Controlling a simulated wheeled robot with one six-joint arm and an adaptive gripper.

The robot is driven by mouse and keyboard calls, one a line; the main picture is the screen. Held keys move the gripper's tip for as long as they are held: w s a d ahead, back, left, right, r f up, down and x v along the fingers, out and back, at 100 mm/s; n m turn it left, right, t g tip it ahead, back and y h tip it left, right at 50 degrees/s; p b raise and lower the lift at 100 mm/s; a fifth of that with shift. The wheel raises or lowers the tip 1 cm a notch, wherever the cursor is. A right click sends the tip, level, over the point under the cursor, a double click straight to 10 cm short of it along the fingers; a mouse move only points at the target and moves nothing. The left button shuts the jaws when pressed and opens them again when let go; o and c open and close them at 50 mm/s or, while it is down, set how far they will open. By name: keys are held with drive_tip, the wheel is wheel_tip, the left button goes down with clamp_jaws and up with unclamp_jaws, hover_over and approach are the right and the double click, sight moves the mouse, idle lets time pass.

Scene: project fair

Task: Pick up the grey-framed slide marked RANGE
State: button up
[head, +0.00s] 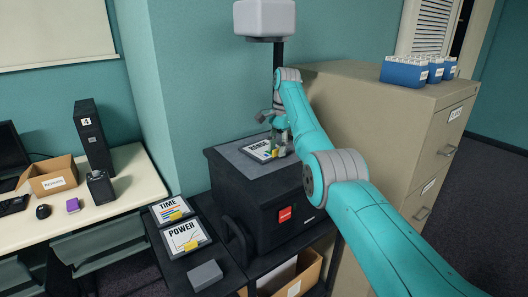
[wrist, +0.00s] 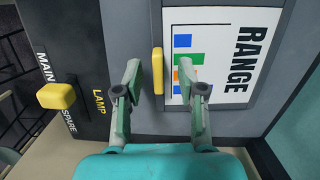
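The grey-framed slide marked RANGE (head: 257,152) lies flat on the grey top of a black overhead projector (head: 262,196). In the wrist view the slide (wrist: 217,62) shows a white sheet with a coloured bar chart and a yellow tab (wrist: 158,70) on its left edge. My gripper (head: 281,143) is over the right part of the slide in the head view and hides some of it. In the wrist view my gripper (wrist: 159,78) is open, one finger on each side of the tab's lower end. I cannot tell whether either finger touches it.
Slides marked TIME (head: 171,209) and POWER (head: 186,237) and a grey block (head: 205,275) lie on the black surface at left. The projector's head (head: 264,18) and post rise behind my gripper. A filing cabinet (head: 385,125) stands close at right. A yellow switch (wrist: 56,96) sits beside MAIN and LAMP lettering.

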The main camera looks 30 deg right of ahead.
drive_tip(key=shift+f, duration=0.2)
clamp_jaws()
drive_tip(key=shift+r, duration=0.15)
